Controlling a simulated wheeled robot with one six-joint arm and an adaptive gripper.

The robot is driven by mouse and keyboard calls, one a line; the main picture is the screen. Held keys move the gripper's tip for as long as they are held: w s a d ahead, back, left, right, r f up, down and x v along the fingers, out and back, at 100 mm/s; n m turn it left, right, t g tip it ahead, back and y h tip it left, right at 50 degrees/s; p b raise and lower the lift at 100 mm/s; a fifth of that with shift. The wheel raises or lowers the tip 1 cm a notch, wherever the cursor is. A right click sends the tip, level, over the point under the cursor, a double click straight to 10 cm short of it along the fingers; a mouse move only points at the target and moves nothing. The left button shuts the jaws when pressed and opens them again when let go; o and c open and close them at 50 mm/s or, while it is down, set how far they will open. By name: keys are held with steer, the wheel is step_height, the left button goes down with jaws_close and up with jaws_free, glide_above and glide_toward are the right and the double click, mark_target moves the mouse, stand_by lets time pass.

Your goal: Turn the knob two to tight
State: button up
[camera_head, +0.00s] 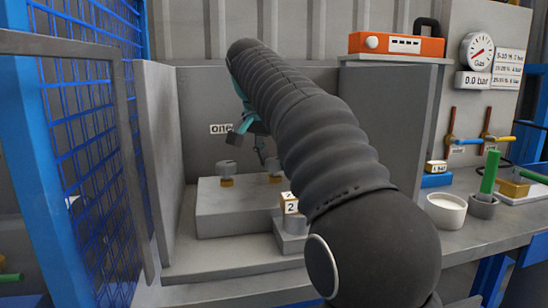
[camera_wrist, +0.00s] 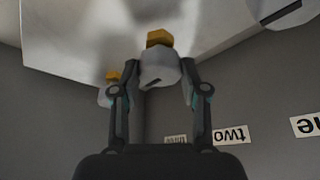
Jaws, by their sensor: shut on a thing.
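Knob two is the middle grey knob in the wrist view (camera_wrist: 158,68), with a yellow-orange part behind it and a dark slot on its face. My gripper (camera_wrist: 159,80) has a finger on each side of this knob and is shut on it. In the head view my gripper (camera_head: 261,155) comes down over the knob (camera_head: 274,166), and my arm covers much of the area. Another knob (camera_head: 226,167) stands to the left near the "one" label (camera_head: 221,129). The wrist view shows the "two" label (camera_wrist: 230,135) upside down, and a further knob (camera_wrist: 107,95) at left.
A grey block (camera_head: 240,210) carries the knobs inside a grey booth. A small block marked "2" (camera_head: 290,204) stands in front on a grey stand. A blue mesh panel (camera_head: 85,150) is at left.

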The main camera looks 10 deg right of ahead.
stand_by(0.3)
steer(key=o, duration=1.1)
steer(key=shift+o, duration=0.2)
steer(key=v, duration=0.7)
steer(key=shift+r, duration=0.3)
steer(key=shift+s, duration=0.1)
